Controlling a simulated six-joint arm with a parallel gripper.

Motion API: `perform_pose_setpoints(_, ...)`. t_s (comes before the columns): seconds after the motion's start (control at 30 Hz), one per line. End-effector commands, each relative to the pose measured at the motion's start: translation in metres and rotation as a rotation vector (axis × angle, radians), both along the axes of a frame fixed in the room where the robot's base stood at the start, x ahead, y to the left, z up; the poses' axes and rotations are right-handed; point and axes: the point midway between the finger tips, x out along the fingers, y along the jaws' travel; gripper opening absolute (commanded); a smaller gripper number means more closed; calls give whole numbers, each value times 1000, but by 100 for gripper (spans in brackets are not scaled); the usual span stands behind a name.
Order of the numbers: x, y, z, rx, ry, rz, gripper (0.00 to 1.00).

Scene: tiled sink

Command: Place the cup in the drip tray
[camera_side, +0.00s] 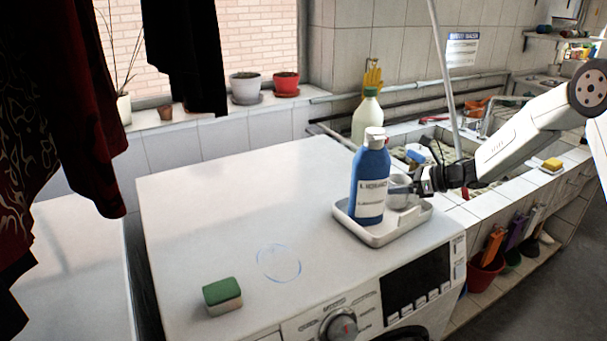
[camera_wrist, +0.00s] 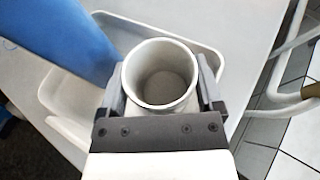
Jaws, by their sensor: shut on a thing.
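A white cup (camera_wrist: 160,58) is upright and empty between the two fingers of my gripper (camera_wrist: 162,85), which is shut on it in the wrist view. In the side view my gripper (camera_side: 412,186) reaches in from the right and holds the cup (camera_side: 399,193) over the right part of the white drip tray (camera_side: 379,238). I cannot tell whether the cup's base touches the tray floor. A blue bottle (camera_side: 370,185) with a white cap stands in the left part of the tray, close beside the cup. The tray also shows in the wrist view (camera_wrist: 205,60).
The tray sits on a white washing machine (camera_side: 230,190), near its right edge. A green and white sponge (camera_side: 222,296) lies at the front left. A pale bottle with a green cap (camera_side: 367,118) stands behind the blue bottle. The tiled sink lies behind, to the right.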

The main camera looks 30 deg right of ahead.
Motion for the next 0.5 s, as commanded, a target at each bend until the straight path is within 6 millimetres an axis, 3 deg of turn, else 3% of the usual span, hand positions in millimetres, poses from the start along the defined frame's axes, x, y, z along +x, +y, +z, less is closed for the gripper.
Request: perform_pose_setpoints(0.5, 0, 0, -9, 0, -1, -1, 26)
